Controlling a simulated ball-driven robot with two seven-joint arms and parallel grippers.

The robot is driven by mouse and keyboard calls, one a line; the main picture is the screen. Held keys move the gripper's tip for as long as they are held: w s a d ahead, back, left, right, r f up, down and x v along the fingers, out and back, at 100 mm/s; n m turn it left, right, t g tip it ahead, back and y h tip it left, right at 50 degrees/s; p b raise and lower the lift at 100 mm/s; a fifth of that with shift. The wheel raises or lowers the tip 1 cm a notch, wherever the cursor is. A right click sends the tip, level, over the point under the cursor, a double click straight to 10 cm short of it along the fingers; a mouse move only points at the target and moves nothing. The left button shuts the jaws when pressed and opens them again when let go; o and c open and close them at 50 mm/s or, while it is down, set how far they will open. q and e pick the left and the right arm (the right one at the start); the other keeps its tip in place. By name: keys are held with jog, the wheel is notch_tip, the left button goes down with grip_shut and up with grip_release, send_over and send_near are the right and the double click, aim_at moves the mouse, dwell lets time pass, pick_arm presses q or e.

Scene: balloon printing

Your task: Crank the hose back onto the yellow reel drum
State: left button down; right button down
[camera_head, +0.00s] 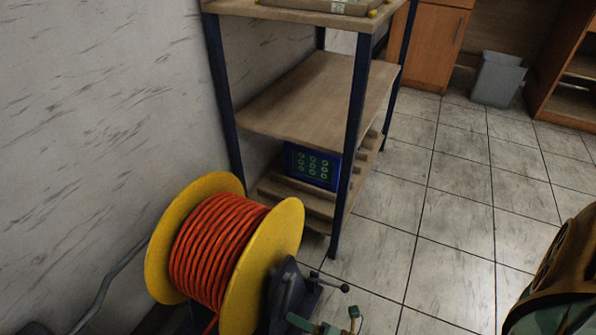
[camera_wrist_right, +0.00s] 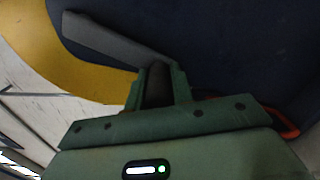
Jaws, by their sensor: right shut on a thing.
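The yellow reel drum (camera_head: 272,262) stands at the lower left in the head view, with orange-red hose (camera_head: 215,245) wound around it between its two round flanges. A dark blue stand (camera_head: 290,290) is beside its right flange. My right gripper (camera_head: 318,327) shows only in part at the bottom edge. In the right wrist view its fingers are shut on a dark crank grip (camera_wrist_right: 157,86), beside a grey crank arm (camera_wrist_right: 115,35). The yellow flange (camera_wrist_right: 75,78) curves behind. My left gripper is not in view.
A shelf rack (camera_head: 300,95) with dark blue legs stands behind the reel, with a blue box (camera_head: 312,166) on its low shelf. The wall (camera_head: 90,120) is close on the left. Tiled floor (camera_head: 450,210) is open at right. A grey bin (camera_head: 498,80) stands far back.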

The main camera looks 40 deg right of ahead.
jog(key=shift+s+f, duration=0.1)
jog(key=c, duration=1.2)
grip_release()
jog(key=v, duration=1.6)
jog(key=shift+s, duration=0.1)
